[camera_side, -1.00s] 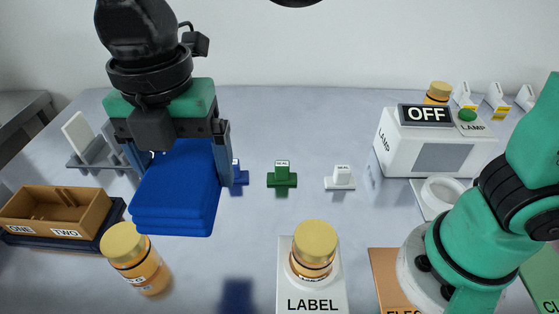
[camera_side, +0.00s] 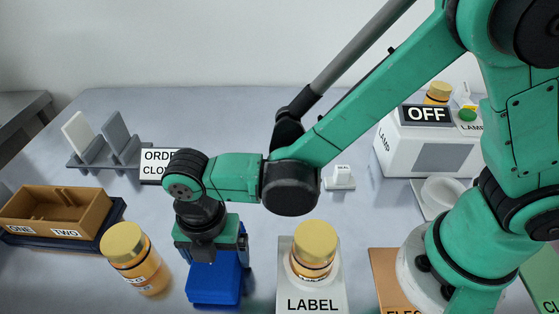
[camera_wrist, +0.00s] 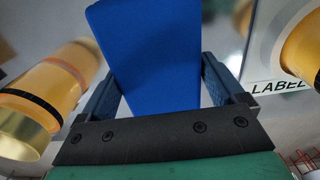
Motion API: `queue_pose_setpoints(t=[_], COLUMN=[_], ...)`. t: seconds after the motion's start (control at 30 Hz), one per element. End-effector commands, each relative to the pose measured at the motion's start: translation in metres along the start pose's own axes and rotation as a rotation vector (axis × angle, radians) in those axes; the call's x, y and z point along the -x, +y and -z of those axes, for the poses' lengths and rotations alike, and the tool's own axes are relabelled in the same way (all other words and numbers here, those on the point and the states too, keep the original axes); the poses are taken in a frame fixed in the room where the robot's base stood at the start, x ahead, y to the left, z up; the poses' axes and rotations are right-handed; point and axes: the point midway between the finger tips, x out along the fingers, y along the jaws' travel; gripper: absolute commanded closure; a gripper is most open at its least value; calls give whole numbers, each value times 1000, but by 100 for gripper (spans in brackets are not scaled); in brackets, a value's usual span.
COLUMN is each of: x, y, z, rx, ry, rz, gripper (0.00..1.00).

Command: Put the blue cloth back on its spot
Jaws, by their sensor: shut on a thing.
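The blue cloth (camera_side: 215,281) is a folded stack in the side view, low at the front of the table, between an amber jar and the LABEL plate. My gripper (camera_side: 213,262) is above it and shut on it. In the wrist view the blue cloth (camera_wrist: 150,55) fills the space between the two fingers of my gripper (camera_wrist: 168,85). Whether the cloth touches the table is hard to tell. A sign reading "ORDE… CLO…" (camera_side: 154,168) stands behind my arm, partly hidden.
An amber jar (camera_side: 135,258) is close on the left. Another jar (camera_side: 313,252) stands on the LABEL plate (camera_side: 318,303) close on the right. A brown box (camera_side: 55,208), a grey rack (camera_side: 103,150) and a white lamp box (camera_side: 425,143) stand farther off.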

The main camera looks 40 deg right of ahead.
Motion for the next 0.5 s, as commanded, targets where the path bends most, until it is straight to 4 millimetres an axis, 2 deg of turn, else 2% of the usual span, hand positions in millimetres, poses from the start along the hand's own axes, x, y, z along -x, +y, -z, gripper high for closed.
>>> queue_pose_setpoints(t=[0.43, 0.47, 0.5], x=[-8, -8, -8], y=[0, 0, 0], z=[0, 0, 0], rx=[0, 0, 0], ry=[0, 0, 0], rz=[0, 0, 0], gripper=[61, 3, 0])
